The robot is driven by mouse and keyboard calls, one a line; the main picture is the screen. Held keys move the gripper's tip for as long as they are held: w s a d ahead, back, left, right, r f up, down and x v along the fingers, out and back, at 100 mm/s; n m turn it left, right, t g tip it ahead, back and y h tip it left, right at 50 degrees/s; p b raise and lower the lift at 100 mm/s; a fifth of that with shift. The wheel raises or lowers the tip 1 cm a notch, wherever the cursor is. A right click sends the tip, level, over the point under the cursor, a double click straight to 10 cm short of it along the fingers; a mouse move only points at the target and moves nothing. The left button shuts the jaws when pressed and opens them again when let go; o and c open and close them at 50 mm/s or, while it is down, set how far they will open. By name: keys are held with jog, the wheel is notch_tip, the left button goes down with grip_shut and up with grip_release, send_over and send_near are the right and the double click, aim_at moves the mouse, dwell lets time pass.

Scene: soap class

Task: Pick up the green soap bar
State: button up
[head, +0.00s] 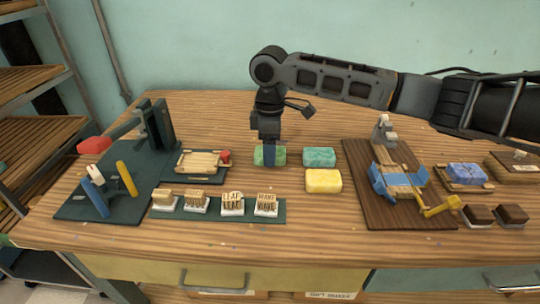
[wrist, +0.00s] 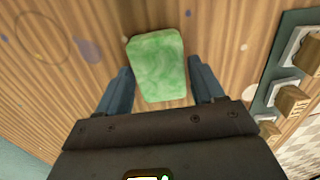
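The green soap bar (head: 278,156) lies on the wooden table near its middle. My gripper (head: 269,157) points down over it in the head view and hides part of it. In the wrist view the marbled green soap bar (wrist: 158,66) lies lengthwise between the two blue-grey fingers of my gripper (wrist: 156,82). The fingers are apart, with a gap showing on each side of the bar. The gap on the left looks small. I cannot tell exactly how far down the fingers reach.
A teal soap bar (head: 319,157) and a yellow one (head: 323,181) lie close on the right. Stamps stand on a green strip (head: 218,216) in front. A small tray (head: 177,164) is to the left. A wooden board with a blue-and-yellow device (head: 357,205) is further right.

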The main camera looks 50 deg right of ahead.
jog(key=c, duration=0.7)
jog(key=shift+c, duration=0.2)
